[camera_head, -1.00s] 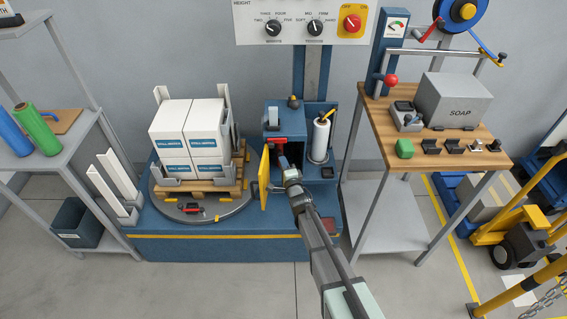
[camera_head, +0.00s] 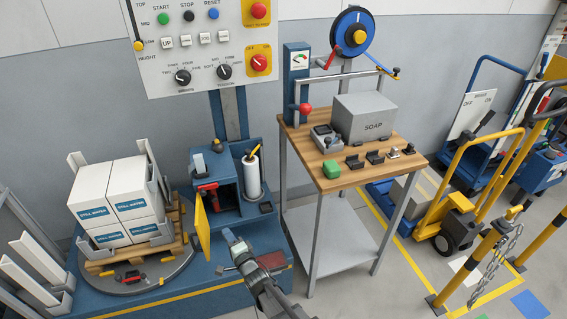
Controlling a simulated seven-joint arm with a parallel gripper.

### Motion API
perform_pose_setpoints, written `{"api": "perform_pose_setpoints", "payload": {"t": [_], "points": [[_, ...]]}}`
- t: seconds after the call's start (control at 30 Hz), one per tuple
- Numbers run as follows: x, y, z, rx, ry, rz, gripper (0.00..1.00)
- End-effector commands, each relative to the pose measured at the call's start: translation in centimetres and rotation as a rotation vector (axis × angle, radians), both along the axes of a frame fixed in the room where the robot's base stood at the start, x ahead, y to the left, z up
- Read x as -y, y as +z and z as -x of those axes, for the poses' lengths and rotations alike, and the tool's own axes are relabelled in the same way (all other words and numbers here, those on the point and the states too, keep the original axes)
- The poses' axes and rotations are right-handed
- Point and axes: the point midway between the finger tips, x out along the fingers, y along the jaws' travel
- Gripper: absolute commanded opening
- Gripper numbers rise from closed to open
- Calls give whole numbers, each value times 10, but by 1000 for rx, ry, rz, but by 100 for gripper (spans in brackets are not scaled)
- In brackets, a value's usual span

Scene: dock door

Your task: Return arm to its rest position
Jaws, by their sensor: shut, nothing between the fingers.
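My gripper (camera_head: 231,238) is at the end of my arm (camera_head: 262,290), which reaches up from the bottom edge of the head view. The gripper is shut and empty. It is in front of the blue wrapper cabinet (camera_head: 228,207), just right of its open yellow door (camera_head: 202,226). It looks apart from the door, though the exact gap cannot be told. My arm hides part of the blue base behind it.
Boxes (camera_head: 119,201) stand on a pallet on the turntable (camera_head: 137,286) at left. A control panel (camera_head: 203,45) is above. A wooden-topped bench (camera_head: 352,178) with a soap box (camera_head: 363,118) stands right. Yellow posts (camera_head: 462,272) with a chain are at far right.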

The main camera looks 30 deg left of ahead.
Motion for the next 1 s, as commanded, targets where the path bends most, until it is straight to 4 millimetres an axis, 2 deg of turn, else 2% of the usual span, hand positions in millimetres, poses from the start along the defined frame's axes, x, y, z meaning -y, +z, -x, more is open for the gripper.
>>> {"api": "perform_pose_setpoints", "payload": {"t": [0.27,0.43,0.63,0.73,0.87,1.0], "points": [[0,0,0,57,-1,32,0],[1,-14,-2,175,-5,180,0],[11,-57,-4,310,28,509,0],[24,-84,-1,369,81,713,0],[49,-117,10,429,196,978,0],[87,-145,30,466,371,1231,0]]}}
